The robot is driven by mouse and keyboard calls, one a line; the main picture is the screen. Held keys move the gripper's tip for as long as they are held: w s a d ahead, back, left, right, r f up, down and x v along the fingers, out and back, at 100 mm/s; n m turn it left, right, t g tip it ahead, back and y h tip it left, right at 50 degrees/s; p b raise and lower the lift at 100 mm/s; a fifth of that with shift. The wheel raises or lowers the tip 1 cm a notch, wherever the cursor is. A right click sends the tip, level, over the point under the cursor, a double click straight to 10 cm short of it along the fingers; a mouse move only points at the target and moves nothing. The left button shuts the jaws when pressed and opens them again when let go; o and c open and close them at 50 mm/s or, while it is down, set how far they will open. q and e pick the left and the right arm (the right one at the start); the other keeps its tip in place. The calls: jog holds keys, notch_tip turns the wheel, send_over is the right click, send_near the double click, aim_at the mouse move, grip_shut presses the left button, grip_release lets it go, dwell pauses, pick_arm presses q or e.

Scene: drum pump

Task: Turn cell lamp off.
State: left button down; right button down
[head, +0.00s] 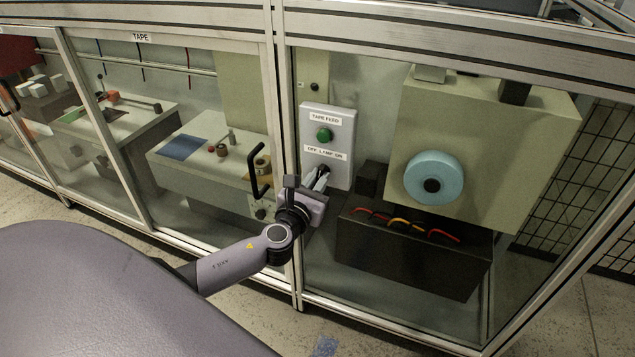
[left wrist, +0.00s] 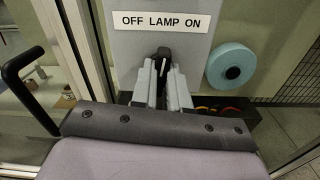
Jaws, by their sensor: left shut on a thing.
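The grey control box (head: 341,125) is on the cell frame. It carries an "OFF LAMP ON" label (head: 325,152), which also shows in the left wrist view (left wrist: 160,22). Below the label is a black lamp switch (left wrist: 163,57). My left gripper (head: 320,178) reaches the switch from below, and its fingers (left wrist: 163,82) are shut on it. The switch's upper end shows between the fingertips, roughly upright under the middle of the label. The fingers hide its lower part, so its exact setting is hard to tell. My right gripper is not in view.
A green button (head: 324,134) under a "TAPE FEED" label sits above the switch. A black door handle (head: 259,171) stands out left of my gripper. Glazed panels with metal frame posts surround it. A blue tape roll (head: 447,168) is behind the glass on the right.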

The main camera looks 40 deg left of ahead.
pick_arm(q)
jog(key=shift+n+b, duration=0.95)
jog(key=shift+n, duration=2.75)
jog(key=c, duration=1.1)
grip_release()
jog(key=shift+s, duration=0.1)
jog(key=shift+v, duration=3.45)
